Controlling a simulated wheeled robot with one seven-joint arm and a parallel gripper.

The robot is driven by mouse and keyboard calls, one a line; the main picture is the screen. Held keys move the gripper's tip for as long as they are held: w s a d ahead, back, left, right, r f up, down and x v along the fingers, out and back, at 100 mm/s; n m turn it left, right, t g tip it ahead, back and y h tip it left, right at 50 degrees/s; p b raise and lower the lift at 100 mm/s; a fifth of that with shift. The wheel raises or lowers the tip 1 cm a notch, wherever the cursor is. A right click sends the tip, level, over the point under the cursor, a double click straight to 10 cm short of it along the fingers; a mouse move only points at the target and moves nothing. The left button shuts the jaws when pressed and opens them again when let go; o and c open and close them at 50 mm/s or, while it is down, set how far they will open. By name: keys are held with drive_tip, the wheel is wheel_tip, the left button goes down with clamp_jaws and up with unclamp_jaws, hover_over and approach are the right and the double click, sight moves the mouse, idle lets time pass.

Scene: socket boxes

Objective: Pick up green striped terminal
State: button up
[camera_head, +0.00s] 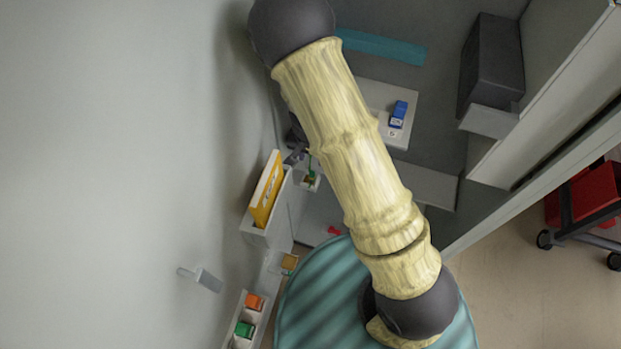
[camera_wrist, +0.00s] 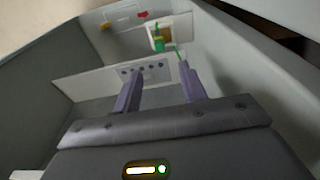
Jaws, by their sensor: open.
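A green piece (camera_wrist: 158,42) shows in the wrist view, upright in a white holder beside a yellowish-brown block. A thin green strip runs beside it toward the right finger. A small green piece (camera_head: 311,178) also shows in the head view, beside the arm; stripes cannot be made out in either view. My gripper (camera_wrist: 159,74) is open, with nothing seen between its two purple-grey fingers. The green piece lies beyond the fingertips, apart from the left one; whether the right fingertip touches the strip is unclear. In the head view my arm hides most of this area.
A white bin with a yellow folder (camera_head: 266,190) stands left of my arm. A tray below holds an orange block (camera_head: 254,302) and a green block (camera_head: 244,329). A blue device (camera_head: 398,113) sits on a pale panel. A grey wall (camera_wrist: 270,75) rises close on the right.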

sight(312, 173)
wheel_tip(312, 173, down, 6)
drive_tip(key=shift+w+r+b, duration=0.1)
drive_tip(key=shift+r+b, duration=0.05)
drive_tip(key=shift+b, duration=0.2)
drive_tip(key=shift+f, duration=0.2)
drive_tip(key=shift+f, duration=0.1)
drive_tip(key=f, duration=0.4)
drive_tip(key=shift+w+d+f, duration=0.15)
drive_tip(key=shift+w+f, duration=0.2)
drive_tip(key=shift+f, duration=0.05)
clamp_jaws()
